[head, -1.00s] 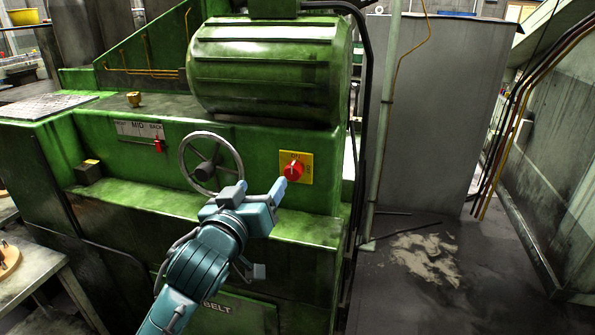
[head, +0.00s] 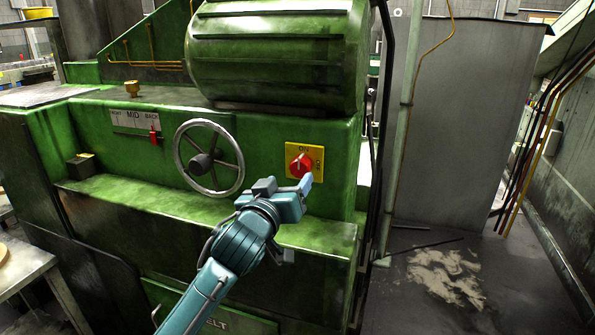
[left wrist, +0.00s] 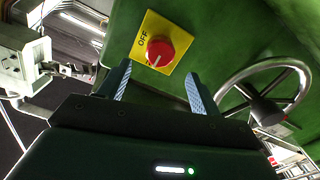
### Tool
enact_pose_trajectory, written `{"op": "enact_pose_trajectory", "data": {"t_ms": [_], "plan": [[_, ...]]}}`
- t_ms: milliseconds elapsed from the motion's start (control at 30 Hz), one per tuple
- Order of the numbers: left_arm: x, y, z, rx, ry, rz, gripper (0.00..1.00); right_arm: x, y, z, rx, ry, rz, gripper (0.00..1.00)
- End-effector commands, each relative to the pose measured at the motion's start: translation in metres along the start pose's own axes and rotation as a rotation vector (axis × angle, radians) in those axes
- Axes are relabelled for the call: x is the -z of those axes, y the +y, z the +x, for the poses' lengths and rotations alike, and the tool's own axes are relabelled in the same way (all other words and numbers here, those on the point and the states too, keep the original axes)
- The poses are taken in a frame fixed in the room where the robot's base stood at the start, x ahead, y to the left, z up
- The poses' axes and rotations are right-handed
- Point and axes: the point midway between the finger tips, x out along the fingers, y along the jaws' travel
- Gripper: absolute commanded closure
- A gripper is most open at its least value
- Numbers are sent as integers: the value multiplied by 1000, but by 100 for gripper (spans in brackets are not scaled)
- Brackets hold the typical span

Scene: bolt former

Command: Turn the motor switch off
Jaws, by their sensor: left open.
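The motor switch is a round red knob (head: 301,166) on a yellow plate (head: 291,149) marked ON at the top and OFF at the right, on the green machine's front. In the left wrist view the knob (left wrist: 161,53) carries a white line that lies toward the side opposite the machine's edge lettering, roughly at the ON side. My left gripper (head: 284,186) is just below and in front of the plate. In the left wrist view my left gripper (left wrist: 159,72) has its fingers spread, with the knob beyond and between their tips, apparently untouched. My right gripper is not in view.
A handwheel (head: 209,158) stands out from the machine left of the switch. A ledge (head: 150,200) runs below it, and a large green motor housing (head: 280,55) sits above. A vertical pipe (head: 402,130) stands right of the machine. Open floor (head: 410,300) lies at the right.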

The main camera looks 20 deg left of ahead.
Motion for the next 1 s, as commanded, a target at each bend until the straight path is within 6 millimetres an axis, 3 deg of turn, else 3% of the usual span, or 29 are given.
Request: {"op": "enact_pose_trajectory", "data": {"t_ms": [200, 400, 767, 1000], "plan": [[1, 0, 42, 1, 0, 2, 36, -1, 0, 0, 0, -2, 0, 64], [0, 0, 62, -1, -1, 0, 36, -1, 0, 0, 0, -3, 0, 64], [0, 0, 66, -1, -1, 0, 36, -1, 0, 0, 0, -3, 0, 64], [0, 0, 65, -1, -1, 0, 56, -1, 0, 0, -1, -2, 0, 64]]}}
